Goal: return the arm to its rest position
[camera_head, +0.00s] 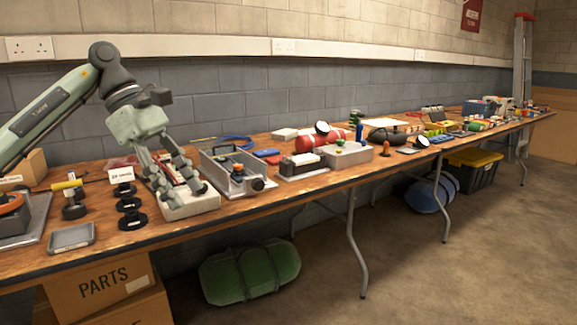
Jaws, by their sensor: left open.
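My left arm (45,115) comes in from the left, bends at a dark joint and reaches down to the table. My left gripper (182,190) points downward with its two fingers apart, over a shallow pale tray (195,207) on the wooden table (290,200). I see nothing held between the fingers. The fingers hide part of the tray and of the red items behind them. I cannot tell whether the fingertips touch the tray. My right gripper is not in view.
Several black round mounts (132,220) stand left of the tray, near a small grey dish (71,238). A grey open box (236,168) stands close on the right. Many tools crowd the table further right. A block wall (200,95) runs behind. The air above the table is mostly free.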

